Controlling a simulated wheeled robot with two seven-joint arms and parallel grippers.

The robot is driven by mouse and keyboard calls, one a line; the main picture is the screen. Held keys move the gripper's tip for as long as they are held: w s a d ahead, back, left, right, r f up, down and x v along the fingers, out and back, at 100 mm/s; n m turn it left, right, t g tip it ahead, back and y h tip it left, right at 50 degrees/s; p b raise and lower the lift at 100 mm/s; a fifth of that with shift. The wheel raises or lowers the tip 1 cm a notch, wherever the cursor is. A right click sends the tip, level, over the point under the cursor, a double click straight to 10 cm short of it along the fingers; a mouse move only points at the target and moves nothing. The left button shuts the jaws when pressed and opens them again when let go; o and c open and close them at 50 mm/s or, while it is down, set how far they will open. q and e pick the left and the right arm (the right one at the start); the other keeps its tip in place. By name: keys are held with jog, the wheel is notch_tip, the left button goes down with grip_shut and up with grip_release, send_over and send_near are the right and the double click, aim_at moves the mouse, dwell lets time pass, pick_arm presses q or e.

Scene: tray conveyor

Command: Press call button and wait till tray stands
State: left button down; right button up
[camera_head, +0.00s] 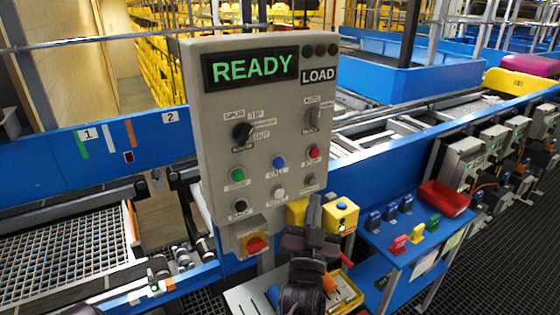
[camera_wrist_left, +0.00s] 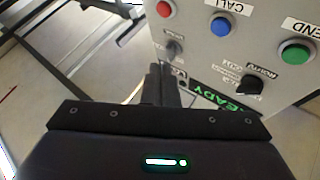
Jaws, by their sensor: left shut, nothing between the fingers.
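A grey control panel (camera_head: 240,180) stands upright in the head view, its display (camera_head: 250,66) reading READY in green. The blue CALL button (camera_head: 278,163) sits between a green button (camera_head: 238,174) and the red STOP button (camera_head: 314,151). The CALL button also shows in the left wrist view (camera_wrist_left: 220,26). My left gripper (camera_head: 314,212) is shut and empty, low at the panel's lower right corner, below the STOP button and apart from the CALL button. Its closed fingers (camera_wrist_left: 163,82) point up in the wrist view. I cannot make out a tray clearly. My right gripper is not in view.
A red emergency knob (camera_head: 256,244) sits under the panel. A yellow button box (camera_head: 341,214) is just right of my gripper. A blue table (camera_head: 400,255) with a red bin (camera_head: 444,197) stands to the right. A blue-sided conveyor (camera_head: 60,155) runs behind the panel.

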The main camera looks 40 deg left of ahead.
aim_at(279, 163)
pick_arm(q)
jog(key=r, duration=0.1)
jog(key=s+a+r+y, duration=0.1)
jog(key=shift+r+n, duration=0.35)
jog(key=shift+n, duration=0.05)
jog(key=w+a, duration=0.3)
jog(key=a, duration=0.5)
jog(key=shift+w+b, duration=0.2)
jog(key=shift+b, duration=0.15)
jog(key=shift+a, duration=0.1)
dwell(1.7)
jog(key=shift+w+a, duration=0.15)
jog(key=shift+a, duration=0.15)
jog(key=shift+w+a, duration=0.2)
jog(key=shift+a, duration=0.25)
dwell(0.8)
jog(key=shift+d, duration=0.1)
jog(key=shift+s+d, duration=0.4)
jog(key=shift+d, duration=0.35)
